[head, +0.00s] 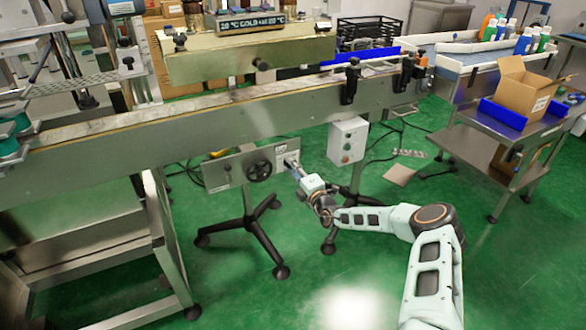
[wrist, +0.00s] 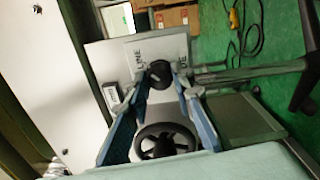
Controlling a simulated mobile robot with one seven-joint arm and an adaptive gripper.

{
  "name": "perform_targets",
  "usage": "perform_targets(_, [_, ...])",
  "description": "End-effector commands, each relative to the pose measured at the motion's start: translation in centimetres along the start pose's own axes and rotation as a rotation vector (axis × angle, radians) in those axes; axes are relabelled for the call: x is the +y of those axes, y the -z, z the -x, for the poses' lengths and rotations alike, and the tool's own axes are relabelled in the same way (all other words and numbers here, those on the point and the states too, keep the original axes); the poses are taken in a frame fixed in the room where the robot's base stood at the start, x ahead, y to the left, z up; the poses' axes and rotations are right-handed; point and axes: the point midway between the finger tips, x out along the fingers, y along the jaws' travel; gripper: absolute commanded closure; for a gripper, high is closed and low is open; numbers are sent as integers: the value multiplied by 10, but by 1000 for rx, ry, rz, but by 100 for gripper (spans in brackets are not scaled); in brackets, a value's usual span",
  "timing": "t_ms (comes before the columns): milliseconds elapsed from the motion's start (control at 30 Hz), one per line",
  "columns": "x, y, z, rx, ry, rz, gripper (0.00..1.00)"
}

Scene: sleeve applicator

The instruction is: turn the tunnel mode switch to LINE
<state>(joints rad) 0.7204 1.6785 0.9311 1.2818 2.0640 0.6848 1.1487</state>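The tunnel mode switch, a round black knob (wrist: 160,71), sits on a light label plate (wrist: 146,50) in the wrist view. The word LINE reads beside the knob on the left; a word ending in UE is partly covered on the right. My gripper (wrist: 162,77) has its two blue-grey fingers apart, one on each side of the knob. I cannot tell whether they touch it. Which way the knob points is not clear. In the head view my gripper (head: 292,165) reaches the right end of the grey control panel (head: 222,172) and hides the knob.
A black handwheel (head: 259,171) is on the same panel, left of my gripper; it also shows in the wrist view (wrist: 165,145). A white button box (head: 347,141) hangs to the right. The conveyor (head: 200,110) runs above. Green floor is open in front.

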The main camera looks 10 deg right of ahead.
Motion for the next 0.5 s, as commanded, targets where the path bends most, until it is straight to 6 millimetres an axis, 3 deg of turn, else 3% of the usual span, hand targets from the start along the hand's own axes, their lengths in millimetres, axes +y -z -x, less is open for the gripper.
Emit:
perform_targets(167, [0,0,0,0,0,-1,60])
perform_targets(500, [0,-1,3,-1,0,0,60])
